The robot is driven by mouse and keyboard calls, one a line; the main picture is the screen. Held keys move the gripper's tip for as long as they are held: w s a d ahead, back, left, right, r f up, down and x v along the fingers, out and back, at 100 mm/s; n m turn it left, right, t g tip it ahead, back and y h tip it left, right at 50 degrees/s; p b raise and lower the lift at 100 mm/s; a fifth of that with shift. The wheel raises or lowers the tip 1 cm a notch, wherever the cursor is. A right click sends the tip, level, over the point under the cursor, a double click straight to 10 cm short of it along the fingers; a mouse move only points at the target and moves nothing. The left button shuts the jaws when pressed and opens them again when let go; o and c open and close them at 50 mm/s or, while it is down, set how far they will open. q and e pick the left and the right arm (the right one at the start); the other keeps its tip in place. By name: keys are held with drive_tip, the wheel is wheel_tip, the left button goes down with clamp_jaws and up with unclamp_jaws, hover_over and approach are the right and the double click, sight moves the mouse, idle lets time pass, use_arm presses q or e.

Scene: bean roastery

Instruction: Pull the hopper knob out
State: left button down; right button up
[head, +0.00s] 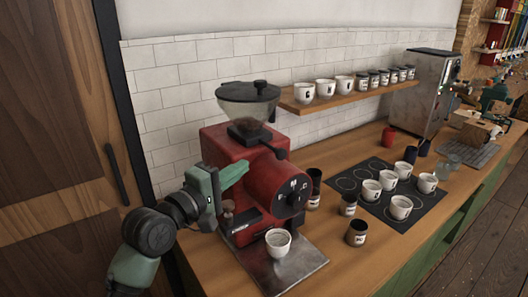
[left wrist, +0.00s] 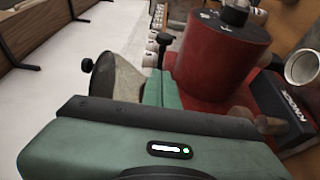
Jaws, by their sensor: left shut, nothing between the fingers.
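A red grinder (head: 268,185) stands on the wooden counter with a clear, dark-lidded hopper (head: 246,105) on top. The black hopper knob (head: 279,153) sticks out on a short rod below the hopper, toward the front right. In the left wrist view the knob (left wrist: 163,40) shows beyond my fingers, beside the hopper cone (left wrist: 122,82). My left gripper (head: 240,170) is shut and empty at the grinder's left side, apart from the knob and a little lower. It also shows in the left wrist view (left wrist: 156,85). My right gripper is not in view.
A white cup (head: 278,242) sits at the grinder's front. A dark mat (head: 385,215) with several cups lies to the right, with dark jars (head: 357,233) nearer. A wall shelf (head: 350,97) holds cups and jars. A wooden door (head: 50,120) stands at left.

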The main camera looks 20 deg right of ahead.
sight(265, 166)
use_arm(q)
drive_tip(key=p+x, duration=0.2)
drive_tip(key=x, duration=0.6)
drive_tip(key=shift+d+r, duration=0.1)
drive_tip(key=shift+d, duration=0.05)
drive_tip(key=shift+x, duration=0.9)
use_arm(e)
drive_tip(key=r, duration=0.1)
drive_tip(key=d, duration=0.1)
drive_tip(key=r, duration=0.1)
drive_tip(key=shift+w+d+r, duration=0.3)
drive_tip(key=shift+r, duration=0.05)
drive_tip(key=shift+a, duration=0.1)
